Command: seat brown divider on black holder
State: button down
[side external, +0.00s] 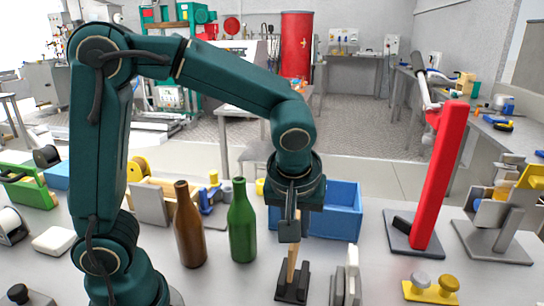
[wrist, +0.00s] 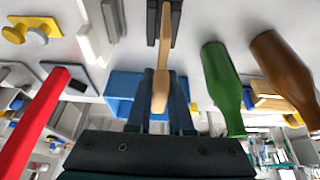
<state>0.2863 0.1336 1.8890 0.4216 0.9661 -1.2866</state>
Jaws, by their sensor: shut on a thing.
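The brown divider (side external: 292,262) is a thin, light-tan upright piece. My gripper (side external: 289,235) is shut on its upper part. In the wrist view the divider (wrist: 163,50) runs between the two dark fingers of my gripper (wrist: 162,78) toward the holder. The black holder (side external: 291,290) stands on the table directly below my gripper. In the wrist view the holder (wrist: 152,28) shows dark parts on both sides of the divider's far end. The divider's lower end is at the holder; I cannot tell how deep it sits.
A green bottle (side external: 242,222) and a brown bottle (side external: 189,226) stand left of my gripper. A blue bin (side external: 343,209) is behind it. A white-grey stand (side external: 347,282) is close on the right. A tall red post (side external: 440,180) and yellow piece (side external: 431,291) are farther right.

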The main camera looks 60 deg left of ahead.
aim_at(295, 256)
jog(key=shift+f, duration=3.3)
jog(key=shift+f, duration=0.25)
jog(key=c, duration=0.7)
grip_release()
jog(key=shift+c, duration=0.2)
